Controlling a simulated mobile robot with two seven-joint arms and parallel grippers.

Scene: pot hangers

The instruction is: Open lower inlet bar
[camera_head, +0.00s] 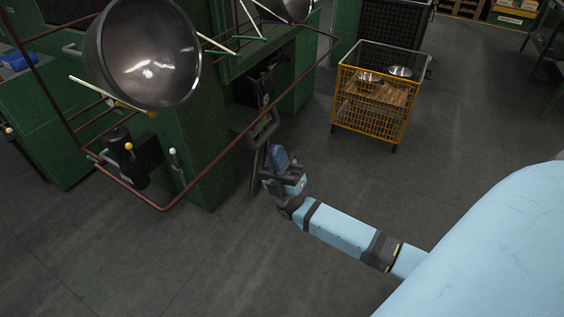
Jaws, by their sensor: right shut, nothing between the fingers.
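A thin brown bar (222,152) forms a large angular frame in front of the green machine (208,165). Its lowest corner is near the black box with yellow-knobbed parts. I cannot tell for sure which part is the lower inlet bar. A dark looped handle (264,130) stands by the machine's right side, close to the brown bar. My right gripper (271,160) is shut and empty beside this handle and just below the brown bar. Its fingertips are small and dark, and I cannot tell whether they touch anything. My left gripper is out of view.
A large metal bowl (145,55) hangs at the upper left, with pale rods beside it. A yellow wire cart (372,108) with metal bowls inside stands to the right of the machine. The grey floor (240,260) in front is clear.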

